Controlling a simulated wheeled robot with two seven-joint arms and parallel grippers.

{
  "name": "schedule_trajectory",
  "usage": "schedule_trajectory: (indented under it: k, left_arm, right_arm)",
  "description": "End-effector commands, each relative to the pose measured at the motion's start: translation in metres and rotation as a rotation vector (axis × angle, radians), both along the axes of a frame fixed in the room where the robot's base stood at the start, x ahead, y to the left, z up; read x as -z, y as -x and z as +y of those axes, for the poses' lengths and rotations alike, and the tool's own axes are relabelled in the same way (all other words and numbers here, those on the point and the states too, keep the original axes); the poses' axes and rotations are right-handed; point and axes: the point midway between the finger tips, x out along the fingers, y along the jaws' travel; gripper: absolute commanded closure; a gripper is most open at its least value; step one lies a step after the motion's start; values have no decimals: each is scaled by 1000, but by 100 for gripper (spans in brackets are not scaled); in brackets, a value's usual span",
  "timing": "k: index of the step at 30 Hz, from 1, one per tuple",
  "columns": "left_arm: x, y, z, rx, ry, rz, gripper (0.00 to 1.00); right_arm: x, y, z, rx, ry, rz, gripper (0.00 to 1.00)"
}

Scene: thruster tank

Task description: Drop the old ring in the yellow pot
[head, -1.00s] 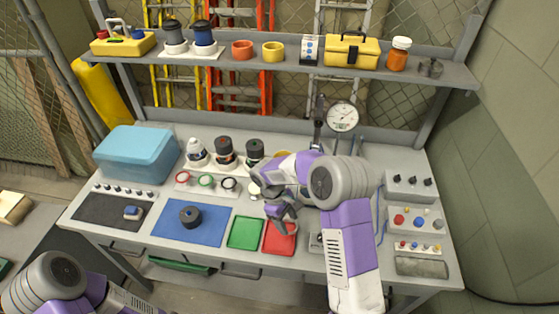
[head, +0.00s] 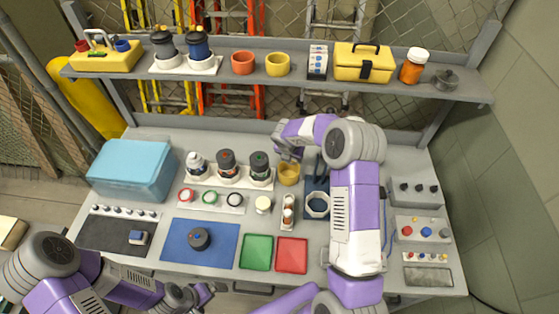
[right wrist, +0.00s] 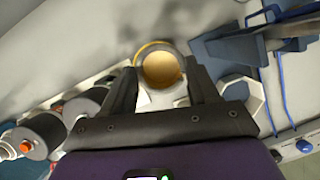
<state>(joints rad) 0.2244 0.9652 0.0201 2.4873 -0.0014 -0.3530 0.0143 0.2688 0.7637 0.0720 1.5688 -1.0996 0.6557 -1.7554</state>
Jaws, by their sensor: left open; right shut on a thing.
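A yellow pot (head: 289,174) stands on the bench behind the sample pieces. My right gripper (head: 288,152) is over it, and the pot's round mouth (right wrist: 160,68) shows between the two fingers in the right wrist view. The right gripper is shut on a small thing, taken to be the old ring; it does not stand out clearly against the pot. My left gripper (head: 190,297) is open and empty, low at the front edge of the bench. Another yellow pot (head: 278,64) sits on the shelf beside a red-orange pot (head: 243,62).
A blue stand (head: 316,184) with a pale octagonal piece (head: 317,206) is close right of the pot. The green tray (head: 257,252) and red tray (head: 292,256) are empty.

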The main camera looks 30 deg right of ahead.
Motion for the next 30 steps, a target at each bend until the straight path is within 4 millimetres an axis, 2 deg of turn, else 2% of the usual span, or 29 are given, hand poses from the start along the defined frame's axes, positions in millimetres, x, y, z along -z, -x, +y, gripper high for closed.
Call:
schedule_trajectory:
  k: [8, 19, 29, 30]
  left_arm:
    - [14, 2, 0, 1, 0, 5, 0]
    - [50, 2, 0, 0, 1, 4, 0]
    - [52, 2, 0, 0, 1, 4, 0]
    - [52, 2, 0, 0, 1, 4, 0]
  right_arm:
    - [15, 1, -1, 4, 0, 1, 68]
    - [57, 2, -1, 4, 0, 1, 68]
    - [59, 2, 0, 4, 0, 1, 68]
    - [59, 2, 0, 4, 0, 1, 39]
